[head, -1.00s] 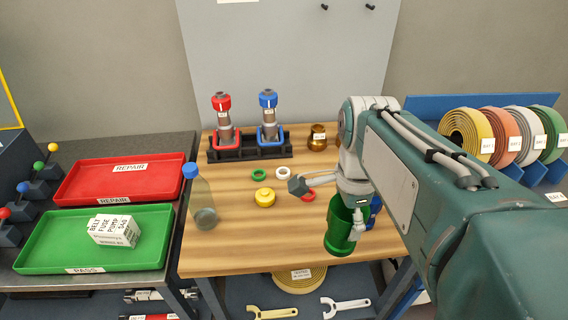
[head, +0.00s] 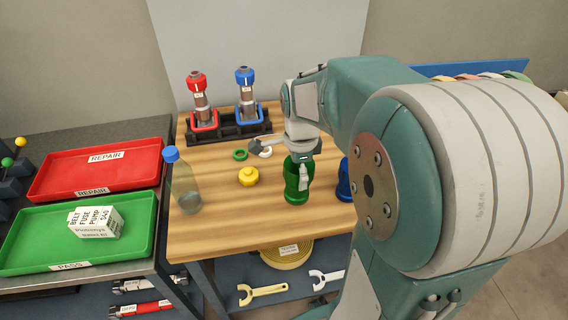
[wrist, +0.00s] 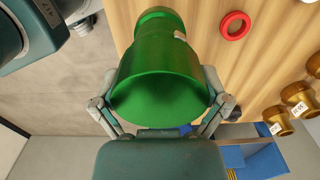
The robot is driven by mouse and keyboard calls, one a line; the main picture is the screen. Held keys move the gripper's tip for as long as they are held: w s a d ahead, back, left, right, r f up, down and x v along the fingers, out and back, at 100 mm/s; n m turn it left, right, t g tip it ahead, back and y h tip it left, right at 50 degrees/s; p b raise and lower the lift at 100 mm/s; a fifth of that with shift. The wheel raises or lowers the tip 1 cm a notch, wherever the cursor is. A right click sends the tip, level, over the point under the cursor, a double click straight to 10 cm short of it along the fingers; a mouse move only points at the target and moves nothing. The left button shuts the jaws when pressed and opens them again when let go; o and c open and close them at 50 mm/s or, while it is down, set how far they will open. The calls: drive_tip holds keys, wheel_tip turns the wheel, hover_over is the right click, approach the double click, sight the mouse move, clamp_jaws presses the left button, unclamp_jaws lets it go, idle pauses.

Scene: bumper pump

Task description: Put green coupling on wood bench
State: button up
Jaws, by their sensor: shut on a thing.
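The green coupling (head: 297,187) is upright in my gripper (head: 287,164), over the front right part of the wood bench (head: 225,222) in the head view. My gripper is shut around it, with one finger in front of the coupling. In the wrist view the green coupling (wrist: 158,75) fills the space between the two fingers. I cannot tell whether its base touches the bench or hangs just above it.
A blue coupling (head: 343,185) stands just right, partly behind my arm. A yellow cap (head: 248,177), a green ring (head: 240,155) and a clear bottle (head: 184,187) are to the left. A black rack (head: 228,127) is behind. A red ring (wrist: 235,26) and brass fittings (wrist: 299,97) show in the wrist view.

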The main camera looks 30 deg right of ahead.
sight(293, 195)
drive_tip(key=shift+w+d+f, duration=0.15)
drive_tip(key=shift+w+f, duration=0.4)
drive_tip(key=shift+f, duration=0.05)
drive_tip(key=f, duration=0.3)
drive_tip(key=shift+w+d+f, duration=0.1)
drive_tip(key=shift+d, duration=0.1)
drive_tip(key=shift+a+f, duration=0.1)
drive_tip(key=shift+f, duration=0.05)
drive_tip(key=o, duration=0.9)
